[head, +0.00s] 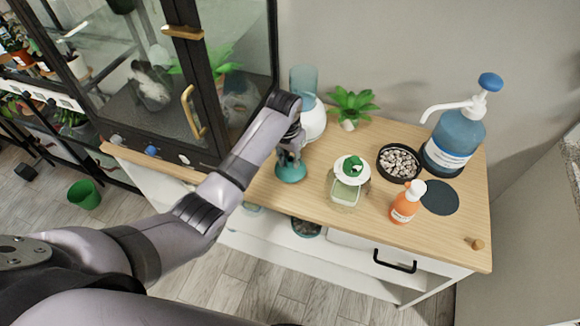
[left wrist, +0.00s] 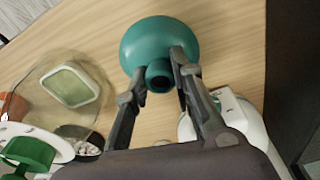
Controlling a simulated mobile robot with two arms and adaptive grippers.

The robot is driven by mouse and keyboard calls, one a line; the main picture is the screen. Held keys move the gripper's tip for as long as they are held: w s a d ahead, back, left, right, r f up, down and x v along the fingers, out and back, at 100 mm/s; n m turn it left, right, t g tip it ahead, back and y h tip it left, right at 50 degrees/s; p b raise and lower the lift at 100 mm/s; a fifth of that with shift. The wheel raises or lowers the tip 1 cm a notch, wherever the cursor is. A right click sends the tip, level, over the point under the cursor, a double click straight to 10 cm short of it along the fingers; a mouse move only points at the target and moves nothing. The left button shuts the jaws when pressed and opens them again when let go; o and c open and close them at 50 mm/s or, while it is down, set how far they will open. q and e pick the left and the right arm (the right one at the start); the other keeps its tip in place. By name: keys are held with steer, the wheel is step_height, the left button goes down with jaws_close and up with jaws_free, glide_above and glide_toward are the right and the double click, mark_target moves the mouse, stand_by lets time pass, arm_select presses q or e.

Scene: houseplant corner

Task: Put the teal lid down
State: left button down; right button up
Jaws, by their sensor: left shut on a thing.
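The teal lid (head: 291,172) is a round dome with a short neck. My left gripper (head: 290,150) is shut on it near the left end of the wooden top. In the left wrist view the lid (left wrist: 160,37) has its dark, open neck toward the camera, between the two fingers of my left gripper (left wrist: 160,76). Whether the lid touches the wood or hangs just above it, I cannot tell. My right gripper is not in view.
On the wooden top (head: 300,204) stand a clear container with a white-and-green top (head: 350,170), an orange bottle (head: 404,206), a pebble bowl (head: 399,162), a blue pump bottle (head: 452,143) and a small plant (head: 350,104). A dark round mat (head: 439,198) lies bare. A glass cabinet borders the left.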

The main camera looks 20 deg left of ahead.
mark_target(290, 168)
arm_select(q)
step_height(290, 168, down, 4)
steer(key=shift+r, duration=0.2)
steer(key=shift+f, duration=0.4)
steer(key=c, duration=1.4)
jaws_free()
steer(key=shift+f, duration=0.15)
steer(key=shift+o, duration=0.2)
steer(key=shift+r, duration=0.25)
step_height(290, 168, up, 12)
steer(key=s, duration=0.1)
steer(key=shift+s+a, duration=0.15)
steer(key=shift+a, duration=0.05)
